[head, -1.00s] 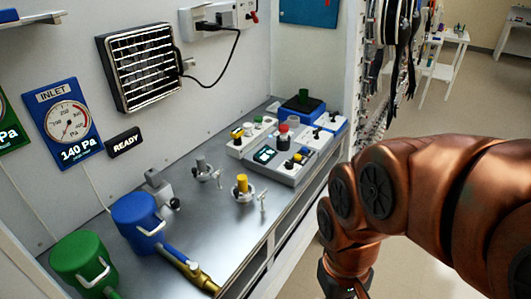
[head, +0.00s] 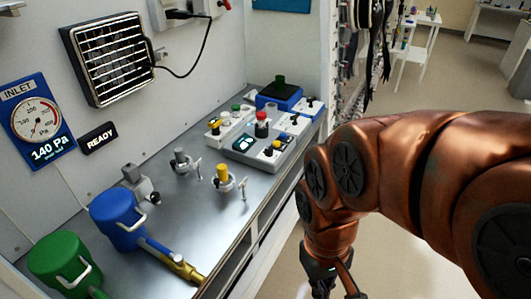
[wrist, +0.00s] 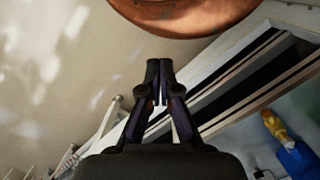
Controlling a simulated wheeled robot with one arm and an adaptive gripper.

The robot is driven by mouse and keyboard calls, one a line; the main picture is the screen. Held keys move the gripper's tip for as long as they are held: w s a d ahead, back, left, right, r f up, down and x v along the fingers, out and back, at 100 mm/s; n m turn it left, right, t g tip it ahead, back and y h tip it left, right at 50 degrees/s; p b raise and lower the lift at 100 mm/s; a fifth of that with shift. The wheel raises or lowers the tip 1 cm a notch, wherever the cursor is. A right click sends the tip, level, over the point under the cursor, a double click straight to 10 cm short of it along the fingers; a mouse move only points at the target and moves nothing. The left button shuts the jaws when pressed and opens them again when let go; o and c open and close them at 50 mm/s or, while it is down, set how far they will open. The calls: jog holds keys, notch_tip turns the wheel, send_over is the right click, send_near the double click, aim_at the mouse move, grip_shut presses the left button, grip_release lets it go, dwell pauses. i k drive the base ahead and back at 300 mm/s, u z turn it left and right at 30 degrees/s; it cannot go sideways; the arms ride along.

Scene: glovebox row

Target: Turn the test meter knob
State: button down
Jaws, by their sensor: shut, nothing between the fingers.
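A cluster of small instrument boxes with knobs stands at the far right end of the steel bench in the head view. A grey box (head: 285,153) there carries a small lit display (head: 243,143) and a tall red-topped knob (head: 262,124). I cannot tell which of these boxes is the test meter. My gripper (wrist: 158,72) points away from the wrist camera with its fingers together and nothing between them. In the head view it hangs at the bottom, out past the bench's front edge and well short of the boxes, its tips hard to see.
A blue canister (head: 117,222) with a brass fitting (head: 184,268) and a green canister (head: 63,263) stand at the near left. Yellow-topped (head: 222,175) and grey-topped (head: 181,160) valves stand mid-bench. A blue box (head: 279,97) sits behind. The floor right of the bench is open.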

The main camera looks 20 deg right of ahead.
aim_at(268, 152)
jog(key=u, duration=0.05)
jog(key=k, duration=0.5)
jog(key=z, duration=0.9)
jog(key=i, duration=0.95)
jog(key=u, duration=1.85)
